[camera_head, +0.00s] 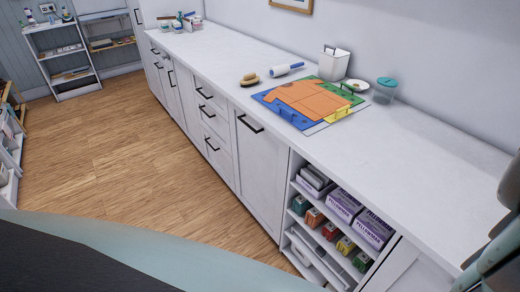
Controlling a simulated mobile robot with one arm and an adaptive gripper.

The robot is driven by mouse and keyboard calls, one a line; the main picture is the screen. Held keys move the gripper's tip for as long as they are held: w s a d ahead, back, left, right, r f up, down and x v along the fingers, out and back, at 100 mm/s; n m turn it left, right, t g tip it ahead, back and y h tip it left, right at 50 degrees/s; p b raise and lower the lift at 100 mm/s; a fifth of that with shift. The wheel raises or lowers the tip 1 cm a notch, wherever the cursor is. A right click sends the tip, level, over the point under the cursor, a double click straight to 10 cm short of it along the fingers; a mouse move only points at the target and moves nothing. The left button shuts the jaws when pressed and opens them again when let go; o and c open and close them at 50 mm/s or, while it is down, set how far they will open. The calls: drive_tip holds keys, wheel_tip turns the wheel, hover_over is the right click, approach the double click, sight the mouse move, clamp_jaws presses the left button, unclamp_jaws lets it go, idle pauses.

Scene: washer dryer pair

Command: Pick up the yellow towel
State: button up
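A flat multicoloured board (290,113) lies on the white counter, right of the picture's centre. An orange shirt-shaped piece (310,99) covers much of it, with blue and green areas around. A small yellow patch (336,115) shows at its front right corner. I cannot tell whether this patch is the yellow towel or part of the board. No other clear yellow cloth shows. Grey parts of my arm show at the right edge, apart from the board. My gripper's fingertips are not visible.
A brush (249,80), a lint roller (287,70), a white bin (333,64), a small dish (355,85) and a teal-lidded jar (385,90) stand around the board. The counter (430,150) is bare to the right. Open shelves (300,188) hold boxes below. The wood floor (130,160) is clear.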

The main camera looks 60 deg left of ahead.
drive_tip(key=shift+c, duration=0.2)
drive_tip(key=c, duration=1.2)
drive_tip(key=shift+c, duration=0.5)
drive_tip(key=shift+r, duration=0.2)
